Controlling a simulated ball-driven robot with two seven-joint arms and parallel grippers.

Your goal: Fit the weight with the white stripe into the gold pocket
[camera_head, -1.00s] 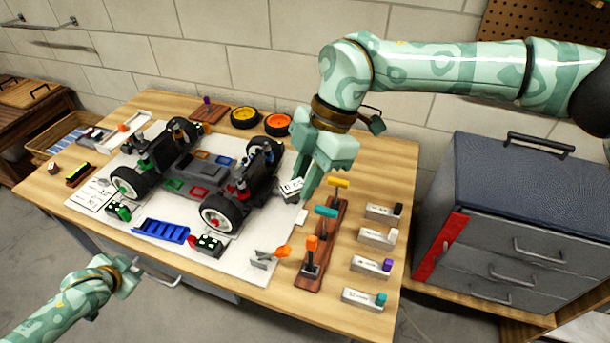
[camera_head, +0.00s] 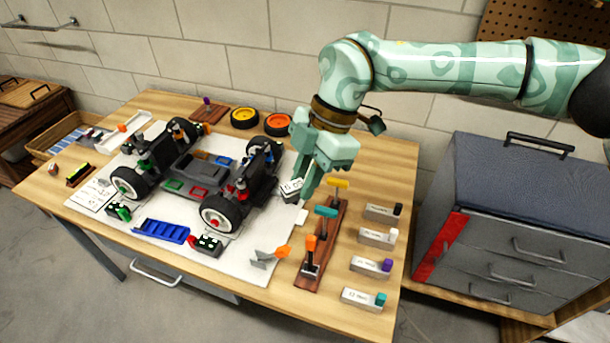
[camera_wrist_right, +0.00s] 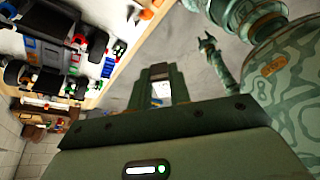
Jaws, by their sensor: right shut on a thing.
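My right gripper (camera_head: 306,188) is over the right side of the mat, beside the car, fingers pointing down. It is shut on a small dark block with a white, lettered face (camera_head: 291,187). The fingers partly hide the block. It also shows between the fingers in the right wrist view (camera_wrist_right: 160,88). I cannot make out a stripe on it. The car chassis (camera_head: 180,172) has coloured pockets. An orange-gold patch (camera_head: 200,155) near its middle looks like the gold pocket, partly hidden. My left gripper (camera_wrist_right: 207,42) shows only small in the right wrist view; its jaws are unclear.
A wooden rack with upright coloured-handled tools (camera_head: 328,240) stands right of the mat. Several labelled grey blocks (camera_head: 378,236) line the table's right side. A blue tray (camera_head: 162,231) lies in front of the car. Yellow and orange wheels (camera_head: 245,118) lie behind.

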